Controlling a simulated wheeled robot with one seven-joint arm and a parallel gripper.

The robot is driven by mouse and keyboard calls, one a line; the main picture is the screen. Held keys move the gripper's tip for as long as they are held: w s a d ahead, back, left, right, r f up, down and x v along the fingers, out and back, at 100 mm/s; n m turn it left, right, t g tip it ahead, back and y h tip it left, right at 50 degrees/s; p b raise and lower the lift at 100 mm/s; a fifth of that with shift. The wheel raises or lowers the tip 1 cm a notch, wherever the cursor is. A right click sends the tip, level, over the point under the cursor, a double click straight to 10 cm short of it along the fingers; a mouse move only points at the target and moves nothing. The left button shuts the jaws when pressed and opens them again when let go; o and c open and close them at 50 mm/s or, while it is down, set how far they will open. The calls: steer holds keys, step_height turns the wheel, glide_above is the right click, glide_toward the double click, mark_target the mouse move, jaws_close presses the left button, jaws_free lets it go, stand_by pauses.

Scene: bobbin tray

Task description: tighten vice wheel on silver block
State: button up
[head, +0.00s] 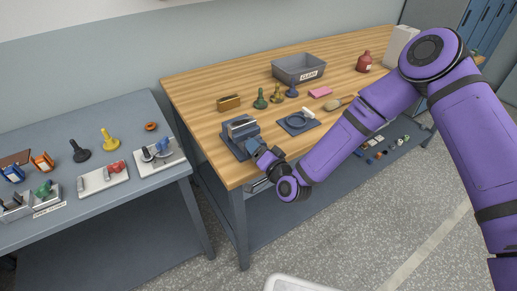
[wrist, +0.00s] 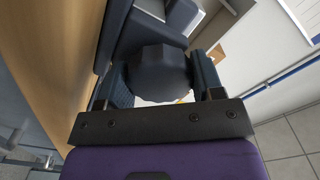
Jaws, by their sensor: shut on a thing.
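The vice (head: 236,137), blue-grey, sits at the near left corner of the wooden bench. A silver block (head: 242,127) shows at the top of its jaws; I cannot tell how firmly the jaws press on it. My gripper (head: 254,147) is at the vice's front end. In the wrist view the dark, scalloped vice wheel (wrist: 155,75) lies between my two fingers (wrist: 158,85), and my gripper is shut on it. In the head view my gripper hides most of the wheel.
A grey side table (head: 120,107) with fixtures stands to the left. The floor in front is clear.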

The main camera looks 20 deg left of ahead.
steer(key=shift+f, duration=0.1)
steer(key=o, duration=0.9)
steer(key=v, duration=1.1)
steer(key=shift+w, duration=0.1)
